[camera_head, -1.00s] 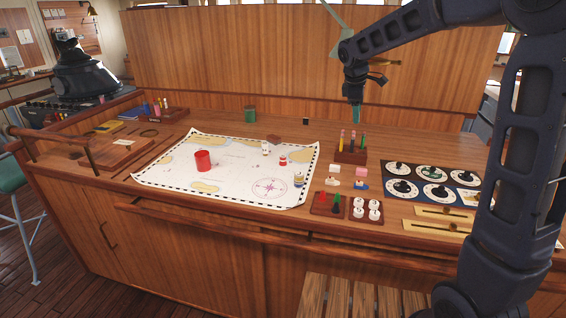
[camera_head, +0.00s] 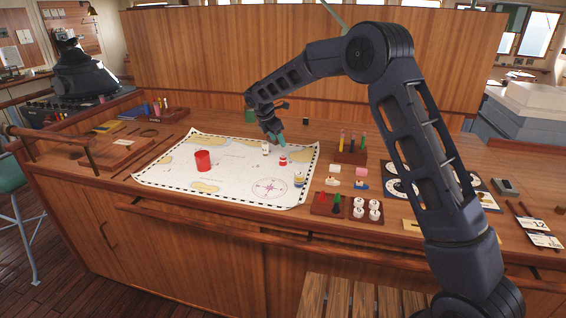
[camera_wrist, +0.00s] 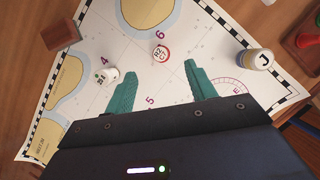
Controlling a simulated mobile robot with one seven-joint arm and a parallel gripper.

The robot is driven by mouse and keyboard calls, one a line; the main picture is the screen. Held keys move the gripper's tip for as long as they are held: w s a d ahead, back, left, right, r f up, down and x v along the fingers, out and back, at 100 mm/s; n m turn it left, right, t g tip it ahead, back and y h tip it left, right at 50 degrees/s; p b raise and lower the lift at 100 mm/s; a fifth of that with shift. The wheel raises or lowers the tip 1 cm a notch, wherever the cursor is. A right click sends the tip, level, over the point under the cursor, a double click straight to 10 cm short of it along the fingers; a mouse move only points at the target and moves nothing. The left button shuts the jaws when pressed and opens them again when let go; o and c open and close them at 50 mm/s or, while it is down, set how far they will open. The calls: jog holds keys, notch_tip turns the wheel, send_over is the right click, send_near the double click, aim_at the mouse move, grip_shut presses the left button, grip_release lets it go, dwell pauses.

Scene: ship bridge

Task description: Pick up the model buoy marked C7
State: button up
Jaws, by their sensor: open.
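The model buoy marked C7 (camera_wrist: 160,53) is a small red and white piece with a label reading C7 on its top. It stands on the white chart (camera_wrist: 137,42). In the head view the red and white buoy (camera_head: 283,161) is on the chart's right part. My gripper (camera_wrist: 160,70) is open and empty, its two teal fingers apart. In the wrist view the buoy lies just beyond the fingertips, between their lines. In the head view my gripper (camera_head: 274,141) hangs over the chart's far right part, behind the buoy; its exact height is unclear.
A white piece (camera_wrist: 106,76) stands left of the buoy, and a yellow, white and blue piece marked J (camera_wrist: 256,60) stands to its right. A brown block (camera_wrist: 60,35) lies at the chart's edge.

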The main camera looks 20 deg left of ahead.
aim_at(283, 157)
jog(key=x, duration=0.5)
jog(key=shift+w+f, duration=0.1)
jog(key=shift+f, duration=0.2)
jog(key=shift+s+a+x, duration=0.1)
jog(key=shift+s+x, duration=0.05)
jog(key=shift+x, duration=1.15)
jog(key=shift+s+a+x, duration=0.1)
jog(key=shift+x, duration=1.2)
jog(key=shift+f, duration=0.1)
jog(key=c, duration=1.1)
